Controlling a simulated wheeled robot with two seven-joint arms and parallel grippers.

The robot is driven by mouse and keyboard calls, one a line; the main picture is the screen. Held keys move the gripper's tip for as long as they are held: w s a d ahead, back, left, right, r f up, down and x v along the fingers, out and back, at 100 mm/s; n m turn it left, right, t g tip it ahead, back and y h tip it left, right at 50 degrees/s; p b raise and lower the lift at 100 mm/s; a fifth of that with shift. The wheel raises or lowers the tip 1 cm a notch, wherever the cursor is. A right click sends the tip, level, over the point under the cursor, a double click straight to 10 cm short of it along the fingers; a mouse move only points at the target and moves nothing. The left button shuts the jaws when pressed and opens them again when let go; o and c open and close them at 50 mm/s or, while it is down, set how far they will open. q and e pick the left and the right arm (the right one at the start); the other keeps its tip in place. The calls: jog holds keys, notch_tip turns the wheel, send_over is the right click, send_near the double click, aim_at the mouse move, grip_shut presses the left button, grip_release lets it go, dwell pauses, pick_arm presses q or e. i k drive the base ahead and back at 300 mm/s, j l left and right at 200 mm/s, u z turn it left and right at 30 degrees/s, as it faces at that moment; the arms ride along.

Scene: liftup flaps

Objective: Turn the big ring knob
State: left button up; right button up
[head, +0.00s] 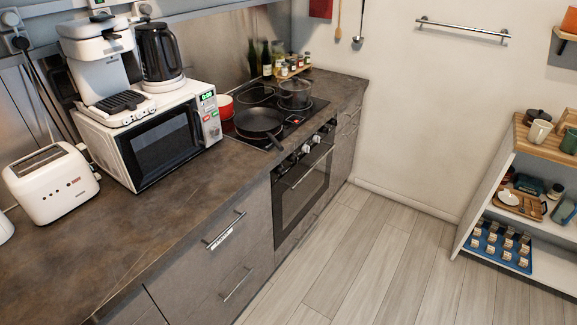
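The oven (302,190) is built into the counter front, in the middle of the head view. A row of small dark and silver knobs (306,148) sits on its front panel, above the door handle. They are too small to tell which one is a big ring knob or how it is turned. Neither of my grippers is in view.
A cooktop with a black frying pan (260,122) and a glass pot (294,94) lies above the oven. A white microwave (150,140) and a toaster (50,184) stand on the counter to the left. A shelf (487,190) stands at the right. The floor (380,260) between is clear.

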aim_at(280, 171)
jog(key=i+l+u, duration=0.15)
jog(key=u, duration=0.25)
jog(key=i+l+u, duration=0.15)
jog(key=u, duration=0.25)
jog(key=l+u, duration=0.35)
jog(key=i+l+u, duration=0.1)
jog(key=l+u, duration=0.55)
jog(key=l, duration=1)
jog(key=l+u, duration=0.25)
jog(key=l, duration=1)
